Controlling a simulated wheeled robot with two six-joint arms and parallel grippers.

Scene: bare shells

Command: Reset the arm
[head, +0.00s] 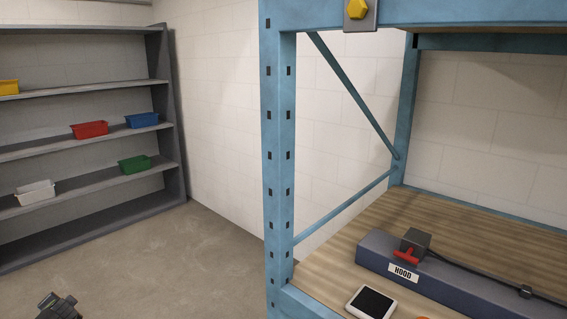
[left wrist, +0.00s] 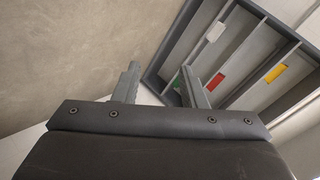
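My left gripper (head: 60,306) shows only as a small dark piece at the bottom left of the head view, above the bare floor and apart from the shelves. In the left wrist view its two grey fingers (left wrist: 160,68) stand apart with nothing between them, so it is open and empty. Most of the left arm is outside the head view. My right gripper and arm are not in view.
A grey shelf unit (head: 88,88) with several coloured bins stands at the left. A blue rack post (head: 280,165) and wooden worktop (head: 345,240) fill the right, with a HOOD-labelled box (head: 450,286), red handle (head: 407,256) and tablet (head: 371,302). The floor (head: 175,250) between is clear.

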